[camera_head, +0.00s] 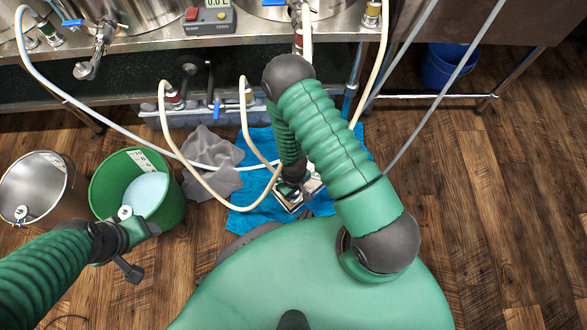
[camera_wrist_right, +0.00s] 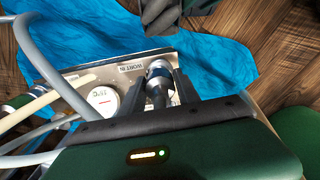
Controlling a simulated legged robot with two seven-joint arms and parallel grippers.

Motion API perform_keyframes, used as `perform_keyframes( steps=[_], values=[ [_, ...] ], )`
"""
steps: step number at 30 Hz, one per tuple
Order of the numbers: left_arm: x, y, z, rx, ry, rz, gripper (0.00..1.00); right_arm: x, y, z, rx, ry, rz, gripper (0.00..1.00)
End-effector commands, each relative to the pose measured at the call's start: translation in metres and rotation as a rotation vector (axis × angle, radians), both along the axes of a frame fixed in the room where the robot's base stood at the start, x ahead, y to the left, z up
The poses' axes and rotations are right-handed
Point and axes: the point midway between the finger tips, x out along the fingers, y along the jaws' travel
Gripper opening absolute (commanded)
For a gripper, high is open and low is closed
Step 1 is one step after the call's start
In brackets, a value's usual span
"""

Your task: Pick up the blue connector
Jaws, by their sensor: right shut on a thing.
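My right gripper (camera_head: 291,190) reaches down to a metal plate chiller (camera_head: 310,186) on a blue cloth; my arm partly hides it. In the right wrist view, the gripper's two dark fingers (camera_wrist_right: 160,88) are shut on a connector (camera_wrist_right: 158,72) with a metallic, slightly bluish collar. The connector is beside the "WORT IN" label on the chiller's top plate (camera_wrist_right: 185,60). Whether it is apart from the plate cannot be told. My left gripper (camera_head: 128,240) is in front of the green bucket; its finger opening is unclear.
The blue cloth (camera_head: 255,204) lies on the wooden floor beside a grey rag (camera_head: 212,158). Hoses (camera_head: 247,140) loop down near my right arm. A green bucket (camera_head: 172,208) and a steel pot (camera_head: 35,188) stand at left. A steel bench (camera_head: 230,52) spans the back.

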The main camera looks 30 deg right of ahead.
Motion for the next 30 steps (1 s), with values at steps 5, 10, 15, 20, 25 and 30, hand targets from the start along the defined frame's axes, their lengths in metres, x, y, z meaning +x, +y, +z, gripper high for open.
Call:
perform_keyframes(
  steps=[5, 10, 15, 20, 25, 30],
  values=[
    [0.000, 0.000, 0.010, 0.000, 0.000, 0.000, 0.59, 0.000, 0.000, 0.011, 0.000, -0.001, 0.000, 0.00],
    [0.000, 0.000, 0.030, 0.000, 0.000, 0.000, 0.59, 0.001, 0.000, 0.034, 0.000, -0.001, 0.001, 0.00],
    [0.000, 0.000, 0.043, 0.000, 0.000, 0.000, 0.59, 0.000, 0.023, 0.042, 0.001, 0.001, 0.008, 0.00],
    [0.000, 0.000, 0.061, 0.000, 0.000, 0.000, 0.59, 0.001, 0.065, 0.047, 0.001, 0.000, 0.010, 0.00],
    [0.000, 0.000, 0.078, 0.000, 0.000, 0.000, 0.59, 0.002, 0.116, 0.051, 0.000, -0.001, 0.009, 0.00],
    [0.000, 0.000, 0.086, 0.000, 0.000, 0.000, 0.59, 0.003, 0.149, 0.051, 0.000, -0.001, 0.005, 0.00]
  ],
)
